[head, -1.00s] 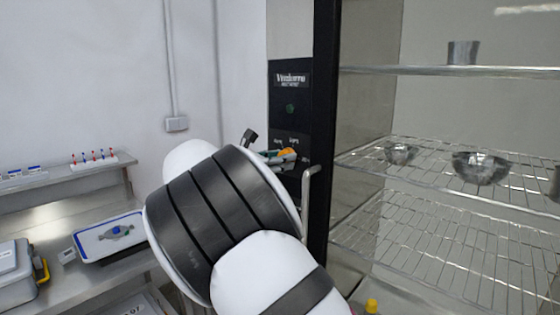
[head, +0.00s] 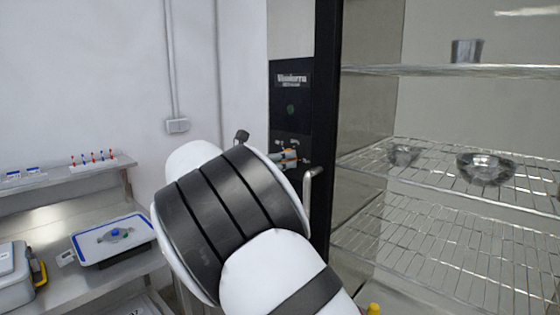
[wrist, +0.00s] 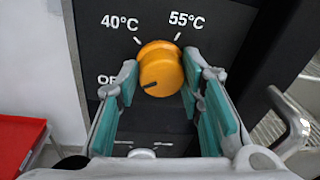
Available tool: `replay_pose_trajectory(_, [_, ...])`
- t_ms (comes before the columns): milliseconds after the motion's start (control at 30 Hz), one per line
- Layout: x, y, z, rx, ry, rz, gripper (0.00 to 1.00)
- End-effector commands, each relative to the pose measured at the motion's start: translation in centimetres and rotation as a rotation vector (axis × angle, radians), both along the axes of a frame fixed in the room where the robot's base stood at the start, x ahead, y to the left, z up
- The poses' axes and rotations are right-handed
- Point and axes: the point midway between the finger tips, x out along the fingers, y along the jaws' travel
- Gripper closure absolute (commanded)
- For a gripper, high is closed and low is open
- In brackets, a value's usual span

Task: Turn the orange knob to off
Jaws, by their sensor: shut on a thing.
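The orange knob (wrist: 160,68) is on a black panel, between the marks 40°C and 55°C above it and a partly hidden label starting "O" at its left. A dark mark on the knob's face sits at its lower left. My gripper (wrist: 162,76) is shut on the knob, with a teal-padded finger on each side.
A metal door handle (head: 310,185) stands close right of the gripper. Right of it is a glass-fronted cabinet with wire shelves (head: 450,220) and metal bowls (head: 486,168). A bench with a blue-rimmed tray (head: 112,240) and a test-tube rack (head: 93,162) is at left.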

Motion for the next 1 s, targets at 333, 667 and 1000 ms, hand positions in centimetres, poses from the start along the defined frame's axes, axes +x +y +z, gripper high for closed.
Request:
replay_pose_trajectory(333, [0.2, -0.6, 0.1, -0.003, -0.002, -0.009, 0.46])
replay_pose_trajectory(667, [0.0, -0.2, 0.1, 0.000, -0.002, -0.003, 0.46])
replay_pose_trajectory(1000, [-3.2, 3.0, 0.4, 0.001, -0.002, 0.001, 0.46])
